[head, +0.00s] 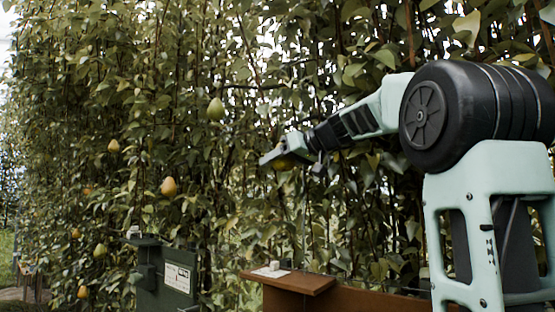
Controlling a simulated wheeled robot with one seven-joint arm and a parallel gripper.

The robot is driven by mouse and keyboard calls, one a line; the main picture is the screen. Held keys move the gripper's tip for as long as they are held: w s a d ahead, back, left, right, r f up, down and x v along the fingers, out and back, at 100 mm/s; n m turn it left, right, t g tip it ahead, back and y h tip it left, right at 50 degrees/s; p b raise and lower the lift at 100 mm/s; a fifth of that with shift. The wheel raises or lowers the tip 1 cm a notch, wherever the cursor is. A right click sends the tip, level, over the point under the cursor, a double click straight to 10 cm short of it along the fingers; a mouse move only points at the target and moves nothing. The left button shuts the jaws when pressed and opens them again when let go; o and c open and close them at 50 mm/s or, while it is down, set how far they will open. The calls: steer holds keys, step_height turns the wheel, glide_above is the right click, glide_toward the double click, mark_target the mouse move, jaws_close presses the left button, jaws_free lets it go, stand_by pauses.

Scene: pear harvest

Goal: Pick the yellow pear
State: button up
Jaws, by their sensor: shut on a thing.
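A yellow pear (283,163) is at the end of my arm, among the leaves in the middle of the head view. My gripper (290,159) is shut on it, and its fingers hide part of the fruit. I cannot tell whether its stem is still attached to a branch. Other pears hang apart from my gripper: a green one (215,108) to the upper left, an orange-yellow one (169,187) to the left, and a smaller yellow one (113,146) farther left.
A tall wall of leaves and thin branches fills the background. A brown wooden ledge (288,283) with a small pale block (274,266) stands below my gripper. A dark green box (166,277) with a white label is at the lower left.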

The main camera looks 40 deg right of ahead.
mark_target(282, 169)
steer(key=shift+s+a+g+p, duration=0.1)
steer(key=shift+s+g+p, duration=0.05)
steer(key=shift+g+p, duration=0.15)
steer(key=shift+r, duration=0.1)
steer(key=shift+s+a+r+p, duration=0.1)
steer(key=shift+s+p, duration=0.1)
steer(key=shift+p, duration=0.5)
steer(key=shift+s+m+g, duration=0.1)
steer(key=shift+m+g, duration=0.2)
steer(key=shift+s+a+g+p, duration=0.2)
steer(key=shift+g+p, duration=0.2)
steer(key=shift+p, duration=0.3)
steer(key=shift+s+r+m+g+p, duration=0.1)
steer(key=shift+s+m+g+p, duration=0.25)
steer(key=shift+p, duration=0.6)
steer(key=shift+s+a+g+y+p, duration=0.15)
steer(key=shift+g+y+p, duration=0.15)
steer(key=shift+p, duration=0.25)
steer(key=shift+s+a+r+g+p, duration=0.1)
steer(key=shift+s+r+g+p, duration=0.2)
steer(key=shift+p, duration=0.5)
